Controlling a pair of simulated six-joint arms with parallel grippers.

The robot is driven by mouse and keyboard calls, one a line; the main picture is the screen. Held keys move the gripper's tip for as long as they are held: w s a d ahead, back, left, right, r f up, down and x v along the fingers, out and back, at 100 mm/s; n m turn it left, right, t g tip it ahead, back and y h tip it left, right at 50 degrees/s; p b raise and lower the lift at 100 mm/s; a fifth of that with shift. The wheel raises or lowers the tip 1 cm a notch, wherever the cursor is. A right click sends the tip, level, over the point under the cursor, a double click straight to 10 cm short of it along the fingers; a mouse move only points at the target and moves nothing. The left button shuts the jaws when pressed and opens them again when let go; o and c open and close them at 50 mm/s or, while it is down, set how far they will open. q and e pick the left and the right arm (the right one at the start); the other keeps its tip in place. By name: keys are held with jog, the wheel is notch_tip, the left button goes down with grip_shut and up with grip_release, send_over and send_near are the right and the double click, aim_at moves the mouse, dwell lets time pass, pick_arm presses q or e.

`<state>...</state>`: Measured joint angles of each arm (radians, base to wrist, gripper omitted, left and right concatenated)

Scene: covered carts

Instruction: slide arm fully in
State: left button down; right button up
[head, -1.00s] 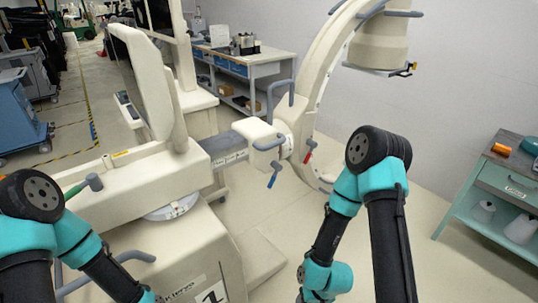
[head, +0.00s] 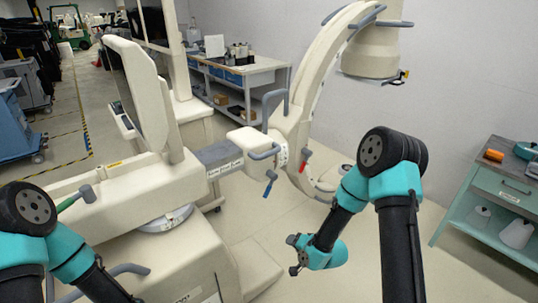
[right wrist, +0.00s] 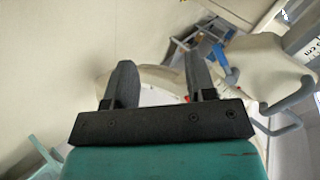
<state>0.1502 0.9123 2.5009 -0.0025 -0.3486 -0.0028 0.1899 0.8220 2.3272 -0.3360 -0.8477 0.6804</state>
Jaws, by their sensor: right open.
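The cream C-arm machine's horizontal slide arm (head: 248,140) sticks out from the cream body (head: 150,183), with a grey scaled section (head: 219,157) showing between them. The arm's end carries a grey handle (head: 264,153), a blue-tipped lever (head: 269,184) and a red-tipped lever (head: 305,160), and joins the large curved C (head: 308,85). My right gripper (head: 294,257) is open and empty, below and apart from the levers. In the right wrist view its two fingers (right wrist: 162,84) are spread; the blue lever (right wrist: 222,62) and a grey handle (right wrist: 290,128) show beyond. My left gripper is outside the view.
A green-handled lever (head: 75,199) sits on the body's left. A teal drawer cart (head: 490,195) stands at the right, and a workbench (head: 245,75) at the back. The floor right of the machine is clear.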

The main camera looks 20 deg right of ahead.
aim_at(269, 153)
jog(key=w+d+r+m+t+y, duration=0.2)
jog(key=w+r+t, duration=0.2)
jog(key=r, duration=0.6)
jog(key=w+d+r+m+t+y, duration=0.1)
jog(key=w+r+m+t, duration=0.2)
jog(key=w+r, duration=0.4)
notch_tip(269, 153, up, 3)
jog(key=shift+w+d+t+y, duration=0.35)
jog(key=shift+d+t+y, duration=0.05)
jog(key=shift+t, duration=0.4)
jog(key=shift+x, duration=8.65)
jog(key=shift+r, duration=0.1)
jog(key=shift+c, duration=0.2)
grip_shut()
